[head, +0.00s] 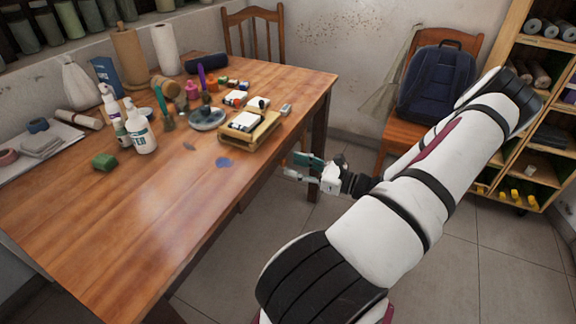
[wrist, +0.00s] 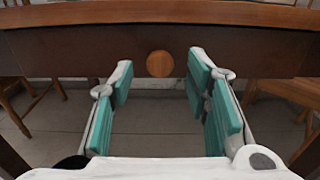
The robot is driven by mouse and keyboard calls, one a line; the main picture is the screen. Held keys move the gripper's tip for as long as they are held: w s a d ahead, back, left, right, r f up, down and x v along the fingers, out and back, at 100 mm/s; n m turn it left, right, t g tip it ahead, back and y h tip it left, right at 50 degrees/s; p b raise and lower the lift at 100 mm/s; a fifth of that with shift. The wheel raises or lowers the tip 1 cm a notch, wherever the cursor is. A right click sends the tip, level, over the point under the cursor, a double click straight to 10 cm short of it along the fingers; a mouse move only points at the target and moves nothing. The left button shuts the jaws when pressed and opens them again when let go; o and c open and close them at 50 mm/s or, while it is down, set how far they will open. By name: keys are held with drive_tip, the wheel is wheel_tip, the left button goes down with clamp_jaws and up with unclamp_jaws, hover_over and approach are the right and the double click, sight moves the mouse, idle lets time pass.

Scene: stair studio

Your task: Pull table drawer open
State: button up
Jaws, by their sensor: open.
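The wooden table (head: 170,211) fills the left of the head view, its top crowded at the far half. In the wrist view the table's dark front panel (wrist: 230,48) runs across under the top edge. A round wooden knob (wrist: 160,64) sits on this panel, near the middle of the view. My gripper (wrist: 158,75) is open and empty, its teal-padded fingers to the left and right of the knob's line. I cannot tell how far the fingertips are from the knob. In the head view my gripper (head: 303,168) is beside the table's right side; the knob is hidden there.
Bottles, paint pots and a wooden tray (head: 249,137) stand on the table. A chair with a dark blue backpack (head: 436,84) is at the back right, beside a wooden shelf (head: 520,140). Another chair (head: 254,32) is behind the table. Tiled floor (head: 480,250) is open at right.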

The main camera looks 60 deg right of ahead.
sight(286, 163)
drive_tip(key=shift+w+a, duration=0.15)
drive_tip(key=shift+w, duration=1.35)
clamp_jaws()
drive_tip(key=s+d+p, duration=0.1)
drive_tip(key=s+p, duration=0.3)
drive_tip(key=s, duration=1.7)
drive_tip(key=shift+s+d, duration=0.2)
drive_tip(key=shift+d, duration=0.15)
unclamp_jaws()
drive_tip(key=shift+s, duration=0.1)
